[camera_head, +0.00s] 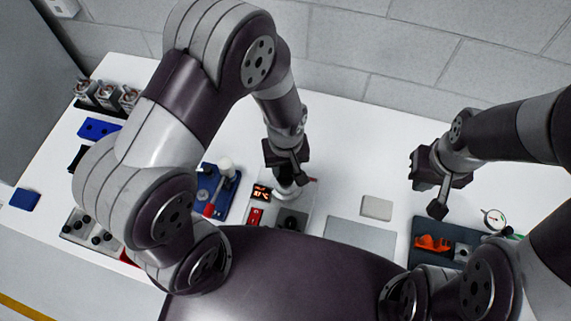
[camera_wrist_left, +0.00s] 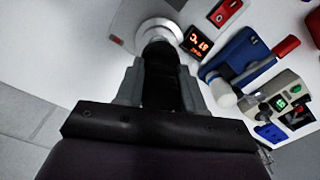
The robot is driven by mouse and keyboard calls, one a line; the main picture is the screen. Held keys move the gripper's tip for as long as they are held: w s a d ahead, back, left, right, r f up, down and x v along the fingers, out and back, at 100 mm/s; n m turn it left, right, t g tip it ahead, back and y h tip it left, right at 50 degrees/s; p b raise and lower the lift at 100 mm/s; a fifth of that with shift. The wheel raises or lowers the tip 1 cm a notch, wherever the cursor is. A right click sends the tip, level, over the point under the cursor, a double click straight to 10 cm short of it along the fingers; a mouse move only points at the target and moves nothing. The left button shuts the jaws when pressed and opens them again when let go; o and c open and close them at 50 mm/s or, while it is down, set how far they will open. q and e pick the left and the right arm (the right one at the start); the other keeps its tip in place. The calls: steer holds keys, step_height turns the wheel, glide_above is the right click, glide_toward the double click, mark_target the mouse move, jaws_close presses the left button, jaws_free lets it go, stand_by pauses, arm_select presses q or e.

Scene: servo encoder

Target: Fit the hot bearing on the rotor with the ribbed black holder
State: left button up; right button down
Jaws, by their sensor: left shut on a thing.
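My left gripper (camera_head: 287,168) is over the heater unit at the table's middle. In the left wrist view its two grey fingers (camera_wrist_left: 160,88) are shut on a black holder (camera_wrist_left: 158,62); its ribs are hard to make out. The holder's far end is at a shiny silver ring (camera_wrist_left: 145,30), which may be the bearing; I cannot tell whether it grips it. The heater has a lit red temperature display (camera_head: 262,192). A blue fixture (camera_head: 208,186) with a white rounded part and a red handle stands left of it; I cannot identify the rotor. My right gripper (camera_head: 428,188) is open and empty above the table.
A dark tray with an orange piece (camera_head: 432,243) and a dial gauge (camera_head: 494,219) are at the right. A grey mat (camera_head: 360,236) and a beige block (camera_head: 376,208) lie in the middle. Several metal motors (camera_head: 107,94) and a blue block (camera_head: 98,129) are at the far left.

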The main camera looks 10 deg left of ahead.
arm_select(q)
steer(key=shift+w, duration=0.1)
steer(key=shift+f, duration=0.15)
steer(key=shift+f+b, duration=0.55)
steer(key=shift+f, duration=0.15)
steer(key=shift+f, duration=0.2)
steer(key=shift+f+b, duration=0.5)
steer(key=shift+f, duration=0.05)
steer(key=shift+r, duration=0.15)
stand_by(0.3)
step_height(320, 180, up, 5)
steer(key=p, duration=0.4)
steer(key=shift+p, duration=0.4)
